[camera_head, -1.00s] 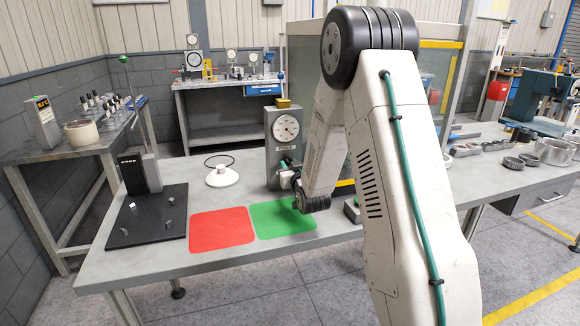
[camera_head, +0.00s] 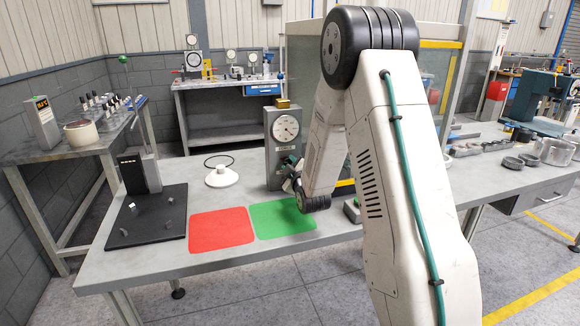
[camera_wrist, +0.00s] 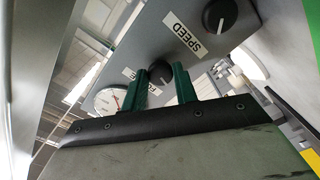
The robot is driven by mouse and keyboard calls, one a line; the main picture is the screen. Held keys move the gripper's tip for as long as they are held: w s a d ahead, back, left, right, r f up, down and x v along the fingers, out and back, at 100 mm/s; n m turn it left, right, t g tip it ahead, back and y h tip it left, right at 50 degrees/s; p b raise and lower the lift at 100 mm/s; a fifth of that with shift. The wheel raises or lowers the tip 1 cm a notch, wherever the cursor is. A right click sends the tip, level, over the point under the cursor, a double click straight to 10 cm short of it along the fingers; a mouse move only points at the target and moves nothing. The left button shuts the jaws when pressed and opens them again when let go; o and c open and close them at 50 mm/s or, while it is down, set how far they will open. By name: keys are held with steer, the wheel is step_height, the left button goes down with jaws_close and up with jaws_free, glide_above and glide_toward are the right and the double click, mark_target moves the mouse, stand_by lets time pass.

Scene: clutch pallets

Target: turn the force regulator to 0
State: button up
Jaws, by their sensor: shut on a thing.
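A grey upright box (camera_head: 269,160) with a round white dial (camera_head: 286,129) stands on the bench in the head view. My gripper (camera_head: 290,172) is at its front, low down and partly hidden by my arm. In the wrist view, the black force regulator knob (camera_wrist: 160,72) sits between the two green fingers of my gripper (camera_wrist: 164,88), which are shut on it. Its label, only partly visible, is beside the left finger. The knob's pointer cannot be read clearly. The speed knob (camera_wrist: 220,14) and its SPEED label (camera_wrist: 185,34) are apart, at the upper right.
A red mat (camera_head: 222,229) and a green mat (camera_head: 283,219) lie in front of the box. A white cone-shaped piece (camera_head: 221,178) stands to its left, and a black plate (camera_head: 145,231) with small metal pieces is further left. Metal rings (camera_head: 513,162) lie at the right.

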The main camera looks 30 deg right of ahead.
steer(key=n, duration=1.2)
stand_by(0.5)
steer(key=o, duration=1)
steer(key=shift+c, duration=0.2)
steer(key=v, duration=0.8)
steer(key=shift+w+r, duration=0.1)
